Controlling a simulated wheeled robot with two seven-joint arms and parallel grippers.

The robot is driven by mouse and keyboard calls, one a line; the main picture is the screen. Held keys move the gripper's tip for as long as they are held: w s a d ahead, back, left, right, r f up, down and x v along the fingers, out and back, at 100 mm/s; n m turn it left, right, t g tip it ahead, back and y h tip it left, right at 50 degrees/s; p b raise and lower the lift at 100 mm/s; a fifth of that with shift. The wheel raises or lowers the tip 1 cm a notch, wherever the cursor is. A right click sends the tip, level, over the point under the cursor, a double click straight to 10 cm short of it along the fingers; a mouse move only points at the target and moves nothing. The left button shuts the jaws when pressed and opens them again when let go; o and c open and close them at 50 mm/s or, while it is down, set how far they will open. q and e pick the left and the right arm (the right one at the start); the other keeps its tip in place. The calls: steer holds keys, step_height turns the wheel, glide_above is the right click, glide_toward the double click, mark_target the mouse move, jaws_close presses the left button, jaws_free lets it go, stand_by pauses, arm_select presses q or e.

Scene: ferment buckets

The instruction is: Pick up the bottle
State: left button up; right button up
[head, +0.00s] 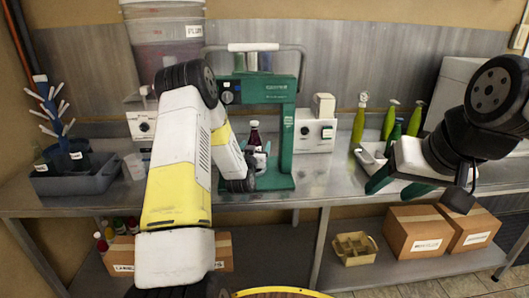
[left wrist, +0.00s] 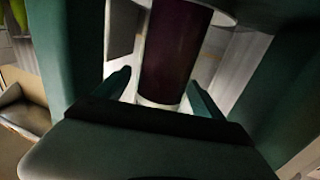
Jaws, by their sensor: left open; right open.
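A dark red bottle (head: 255,136) with a white label stands upright in the green bench machine (head: 265,90). Its lower part is partly hidden by my left arm in the head view. In the left wrist view the bottle's dark body (left wrist: 172,52) is close up, between or just beyond the two green fingertips of my left gripper (left wrist: 160,92). These fingers are apart, with a gap visible on each side of the bottle. My right gripper (head: 398,180) is open and empty over the right part of the bench, away from the bottle.
Green posts of the machine stand close around my left gripper. Several green-yellow bottles (head: 359,127) stand at the bench's right, near my right gripper. A grey bin (head: 80,181) is at the left. Cardboard boxes (head: 417,232) sit on the lower shelf.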

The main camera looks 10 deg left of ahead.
arm_select(q)
steer(key=shift+w, duration=0.4)
steer(key=shift+c, duration=0.5)
jaws_close()
steer(key=shift+r, duration=0.1)
